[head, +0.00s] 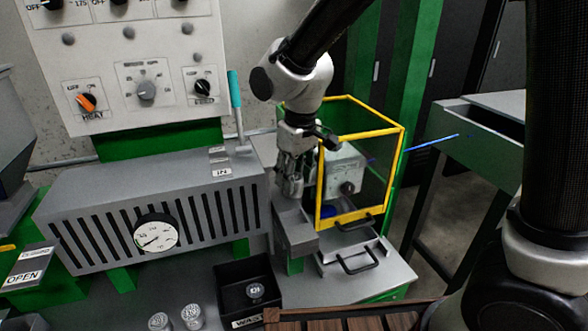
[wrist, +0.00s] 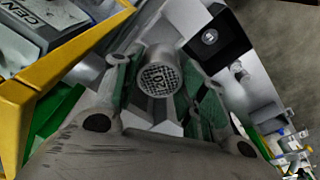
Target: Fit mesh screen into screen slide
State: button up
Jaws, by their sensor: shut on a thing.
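My gripper (head: 290,188) points down beside the yellow-framed guard, at the right end of the grey slotted housing. In the wrist view my gripper (wrist: 160,88) has its green-padded fingers shut on a small round mesh screen (wrist: 158,80). Metal drawer-like parts with black handles (head: 352,262) lie below the guard, right of my gripper; I cannot tell which is the screen slide. Two similar mesh-topped pieces (head: 192,316) stand at the lower front.
A black waste bin (head: 232,299) holds another round piece. The yellow-framed guard (head: 362,132) stands close right of my gripper. A teal-handled lever (head: 235,90) rises to its left. The slotted housing (head: 150,205) bears a dial. A blue cable (head: 432,142) runs right.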

jog(key=shift+f, duration=4.6)
jog(key=shift+f, duration=0.5)
jog(key=o, duration=1.2)
jog(key=r, duration=0.8)
jog(key=s+d+r, duration=0.1)
jog(key=r, duration=0.3)
